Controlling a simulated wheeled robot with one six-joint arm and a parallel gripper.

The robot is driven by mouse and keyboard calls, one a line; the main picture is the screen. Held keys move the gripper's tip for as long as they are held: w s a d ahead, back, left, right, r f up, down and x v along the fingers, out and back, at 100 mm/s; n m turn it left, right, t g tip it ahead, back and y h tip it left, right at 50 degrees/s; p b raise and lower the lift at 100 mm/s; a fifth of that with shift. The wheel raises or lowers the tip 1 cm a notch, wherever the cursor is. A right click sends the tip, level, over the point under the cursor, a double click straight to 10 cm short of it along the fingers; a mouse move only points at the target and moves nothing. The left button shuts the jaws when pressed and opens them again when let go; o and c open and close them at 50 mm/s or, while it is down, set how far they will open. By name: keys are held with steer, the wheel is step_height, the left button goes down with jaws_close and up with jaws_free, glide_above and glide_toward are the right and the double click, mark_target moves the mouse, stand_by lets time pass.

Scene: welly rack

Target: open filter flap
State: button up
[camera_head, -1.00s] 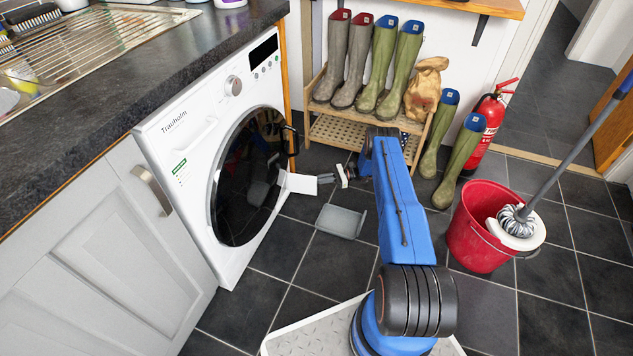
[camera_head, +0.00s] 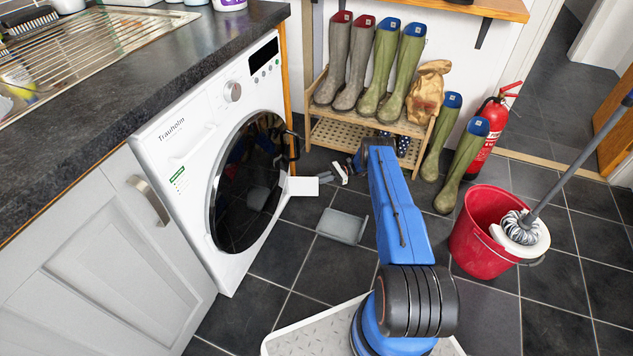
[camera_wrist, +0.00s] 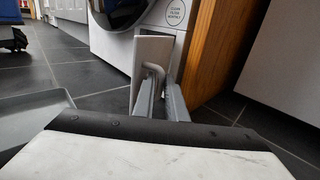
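The filter flap (camera_head: 303,187) is a small white panel at the lower right of the white washing machine (camera_head: 175,150). It stands out from the machine's front in the head view. In the wrist view the flap (camera_wrist: 147,52) is straight ahead, below a round "clean filter monthly" label (camera_wrist: 176,12). My gripper (camera_wrist: 163,88) points at it, its two grey fingers apart with a gap between them. A grey curved piece shows at the fingertips, against the flap; whether they touch is unclear. In the head view my gripper (camera_head: 341,173) is small, right of the flap.
A grey tray (camera_head: 342,226) lies on the dark tiles below my gripper. A wooden rack (camera_head: 365,137) with wellies stands behind. A red bucket (camera_head: 475,240) with a mop and a fire extinguisher (camera_head: 490,125) are at the right. A wooden post (camera_wrist: 222,45) borders the machine.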

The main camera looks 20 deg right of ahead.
steer(key=shift+o, duration=1.1)
steer(key=shift+a, duration=0.1)
steer(key=d, duration=0.7)
steer(key=shift+d, duration=0.3)
